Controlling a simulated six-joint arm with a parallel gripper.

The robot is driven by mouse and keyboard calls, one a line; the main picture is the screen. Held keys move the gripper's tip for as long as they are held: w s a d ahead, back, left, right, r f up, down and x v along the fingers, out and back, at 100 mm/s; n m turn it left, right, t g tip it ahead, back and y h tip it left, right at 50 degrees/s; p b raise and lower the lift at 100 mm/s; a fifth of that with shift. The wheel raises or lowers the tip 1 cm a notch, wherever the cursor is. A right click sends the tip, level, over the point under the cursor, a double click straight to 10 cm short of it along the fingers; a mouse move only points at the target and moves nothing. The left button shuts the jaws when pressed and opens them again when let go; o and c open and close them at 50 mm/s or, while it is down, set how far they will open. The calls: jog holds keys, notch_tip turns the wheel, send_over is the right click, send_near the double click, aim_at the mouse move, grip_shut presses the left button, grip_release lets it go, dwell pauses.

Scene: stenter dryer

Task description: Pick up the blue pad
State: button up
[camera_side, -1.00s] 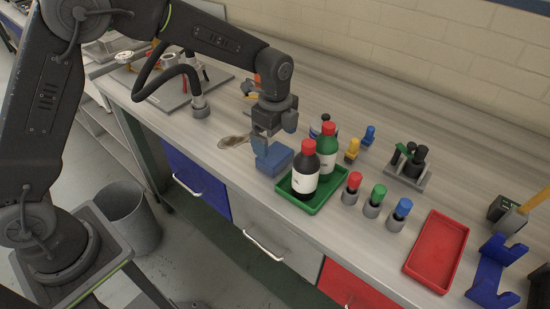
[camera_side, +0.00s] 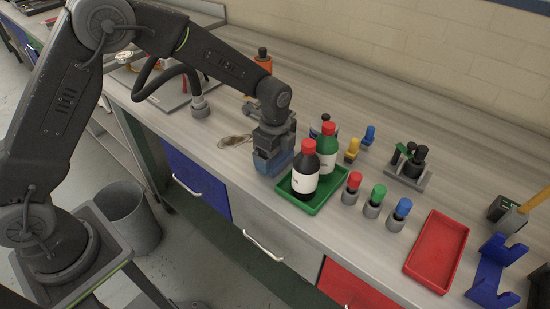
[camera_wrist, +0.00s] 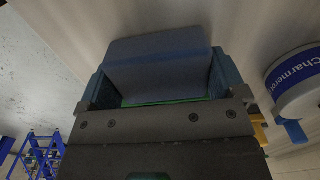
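The blue pad (camera_side: 281,166) is a block on the bench, just left of the green tray, mostly covered by my gripper in the side view. My gripper (camera_side: 273,160) is lowered over it, pointing down. In the wrist view the pad (camera_wrist: 158,62) fills the space between the two blue-grey fingers (camera_wrist: 164,90), one at each side. The fingers are wide apart, close to the pad's ends. I cannot tell whether they press on it. A thin green strip shows along the pad's near edge.
The green tray (camera_side: 311,207) holds a dark bottle (camera_side: 304,172) and a green bottle (camera_side: 327,147), both red-capped, close right of my gripper. A labelled container (camera_wrist: 297,84) stands to the right in the wrist view. Small capped bottles and a red tray (camera_side: 436,252) lie further right.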

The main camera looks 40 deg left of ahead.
jog(key=shift+c, duration=1.4)
jog(key=shift+r, duration=0.1)
jog(key=shift+r, duration=0.45)
notch_tip(320, 180, up, 3)
jog(key=shift+f, duration=0.1)
jog(key=s+a+r, duration=0.3)
jog(key=a+r, duration=0.4)
jog(key=a, duration=0.4)
jog(key=shift+a, duration=0.15)
jog(key=shift+r, duration=0.1)
